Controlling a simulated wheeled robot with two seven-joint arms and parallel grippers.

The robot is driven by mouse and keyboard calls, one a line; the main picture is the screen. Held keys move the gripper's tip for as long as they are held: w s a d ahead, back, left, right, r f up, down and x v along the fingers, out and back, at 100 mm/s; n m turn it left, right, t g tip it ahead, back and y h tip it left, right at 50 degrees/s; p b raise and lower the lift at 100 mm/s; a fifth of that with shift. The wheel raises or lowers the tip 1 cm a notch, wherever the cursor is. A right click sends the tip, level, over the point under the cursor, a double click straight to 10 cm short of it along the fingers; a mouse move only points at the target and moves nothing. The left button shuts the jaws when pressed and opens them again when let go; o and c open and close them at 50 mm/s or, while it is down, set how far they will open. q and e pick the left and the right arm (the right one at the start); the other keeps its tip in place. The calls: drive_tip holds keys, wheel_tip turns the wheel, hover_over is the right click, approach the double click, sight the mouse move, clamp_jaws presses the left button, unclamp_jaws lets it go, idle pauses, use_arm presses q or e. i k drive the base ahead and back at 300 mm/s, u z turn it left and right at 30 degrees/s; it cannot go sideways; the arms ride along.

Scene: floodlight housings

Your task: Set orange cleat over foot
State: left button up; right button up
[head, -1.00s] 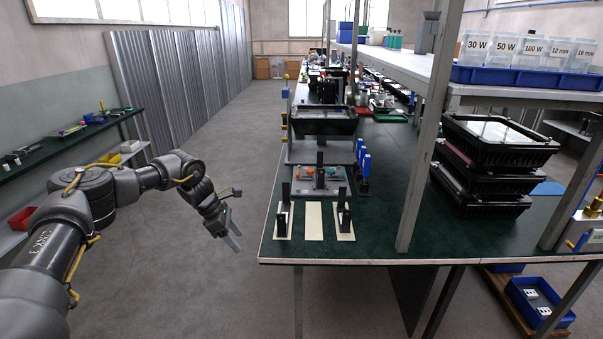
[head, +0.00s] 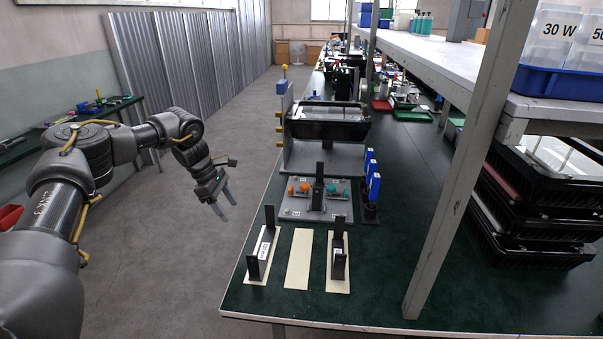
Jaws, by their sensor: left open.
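Small orange pieces (head: 305,187), too small to make out in detail, sit on the left part of a grey fixture plate (head: 300,212). Teal pieces (head: 332,185) sit on its right part, with a black upright between them. Black U-shaped brackets stand on cream pads in front: a left bracket (head: 266,240) and a right bracket (head: 338,262). I cannot tell which part is the foot. My left gripper (head: 224,209) is open and empty, left of the bench edge over the floor, apart from the plate. My right gripper is out of view.
A bare cream pad (head: 298,258) lies between the brackets. A black floodlight housing (head: 328,125) rests on a grey stand behind the plate. Blue pieces (head: 374,186) stand at right. A shelf post (head: 462,170) and stacked black housings (head: 520,215) are further right.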

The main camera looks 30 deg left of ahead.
sight(292, 193)
drive_tip(key=i, duration=0.95)
